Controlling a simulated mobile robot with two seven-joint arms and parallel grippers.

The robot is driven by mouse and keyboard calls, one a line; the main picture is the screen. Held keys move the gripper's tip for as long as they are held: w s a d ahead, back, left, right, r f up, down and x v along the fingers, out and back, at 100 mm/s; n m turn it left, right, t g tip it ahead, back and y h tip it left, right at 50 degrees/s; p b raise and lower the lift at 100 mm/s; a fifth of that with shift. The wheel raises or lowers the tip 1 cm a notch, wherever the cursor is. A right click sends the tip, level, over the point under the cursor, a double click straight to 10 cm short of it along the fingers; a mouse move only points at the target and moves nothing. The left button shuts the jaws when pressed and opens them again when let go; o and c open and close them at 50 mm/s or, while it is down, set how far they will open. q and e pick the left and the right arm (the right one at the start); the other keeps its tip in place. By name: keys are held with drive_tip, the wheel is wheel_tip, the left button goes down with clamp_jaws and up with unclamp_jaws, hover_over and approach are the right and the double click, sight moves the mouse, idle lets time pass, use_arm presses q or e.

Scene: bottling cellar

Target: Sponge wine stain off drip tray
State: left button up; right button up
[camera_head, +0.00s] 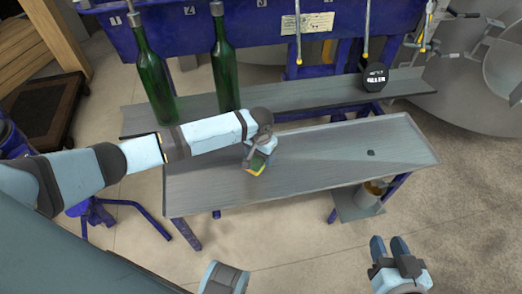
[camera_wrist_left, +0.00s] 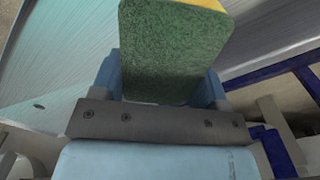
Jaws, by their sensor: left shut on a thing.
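The drip tray (camera_head: 318,177) is a long grey metal tray on blue legs in the head view. A small dark spot (camera_head: 371,153) lies on its right part, and it also shows in the left wrist view (camera_wrist_left: 39,106). My left gripper (camera_head: 257,163) is over the left-middle part of the tray, shut on a green and yellow sponge (camera_head: 256,168). The sponge's green face fills the upper middle of the left wrist view (camera_wrist_left: 170,55). I cannot tell whether the sponge touches the tray. My right gripper (camera_head: 389,246) is empty and open, below and apart from the tray.
Two green bottles (camera_head: 226,75) stand on a grey shelf (camera_head: 292,109) behind the tray, under a blue filling machine (camera_head: 264,32). A black round weight (camera_head: 375,77) is at the shelf's right. A small container (camera_head: 369,195) sits below the tray's right end. The tray's right half is otherwise clear.

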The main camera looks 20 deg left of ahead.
drive_tip(key=shift+s+d+f+g+h+p, duration=0.25)
drive_tip(key=shift+s+d+f+g, duration=0.1)
drive_tip(key=shift+f, duration=0.3)
drive_tip(key=shift+s+d+f+g+h+p, duration=0.15)
drive_tip(key=shift+s+d+f+g+h, duration=0.15)
drive_tip(key=shift+f, duration=0.3)
